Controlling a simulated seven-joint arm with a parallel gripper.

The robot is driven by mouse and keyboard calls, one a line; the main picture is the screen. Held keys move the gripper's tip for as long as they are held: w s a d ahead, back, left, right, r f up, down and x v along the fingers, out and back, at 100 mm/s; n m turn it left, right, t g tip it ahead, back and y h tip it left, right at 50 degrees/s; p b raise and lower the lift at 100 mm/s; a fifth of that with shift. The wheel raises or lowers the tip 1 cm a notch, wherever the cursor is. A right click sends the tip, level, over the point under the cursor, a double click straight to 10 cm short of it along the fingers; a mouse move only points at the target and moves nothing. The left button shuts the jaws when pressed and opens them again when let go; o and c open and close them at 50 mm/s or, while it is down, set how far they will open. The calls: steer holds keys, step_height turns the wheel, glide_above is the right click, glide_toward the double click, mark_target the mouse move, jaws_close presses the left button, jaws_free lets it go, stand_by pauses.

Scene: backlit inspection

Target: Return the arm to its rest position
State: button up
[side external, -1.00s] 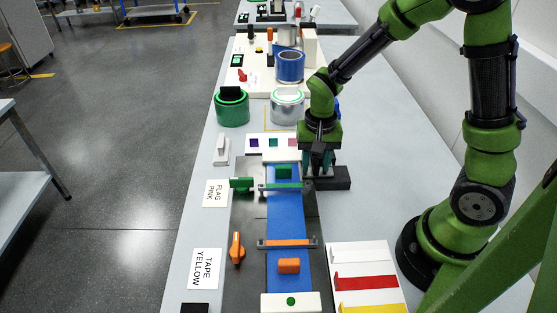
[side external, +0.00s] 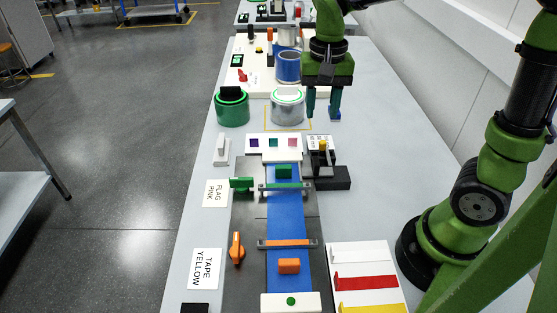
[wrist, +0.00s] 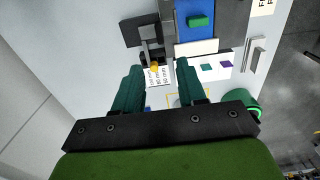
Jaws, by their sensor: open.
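My gripper (side external: 322,108) hangs in the air above the table (side external: 375,110), fingers pointing down, to the right of the silver can (side external: 287,112). Its two teal fingers are apart with nothing between them. In the wrist view my gripper (wrist: 160,75) also shows open and empty. Beyond its fingertips lie a black fixture (wrist: 151,44) with a yellow knob and a white printed card (wrist: 157,77). In the side view the black fixture (side external: 335,178) stands below and nearer than my gripper, apart from it.
A green can (side external: 232,108) and a blue can (side external: 289,67) stand left of my gripper. A blue strip (side external: 287,215) carries a green block (side external: 284,172) and an orange block (side external: 289,266). An orange lever (side external: 237,249) stands beside it.

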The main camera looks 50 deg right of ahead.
steer(key=shift+r, duration=0.6)
steer(key=s+a+r+n+t+y, duration=0.2)
steer(key=s+a+r+n+t, duration=0.1)
steer(key=s+n+t, duration=0.2)
steer(key=s+t, duration=0.2)
steer(key=s, duration=0.2)
steer(key=shift+r, duration=0.1)
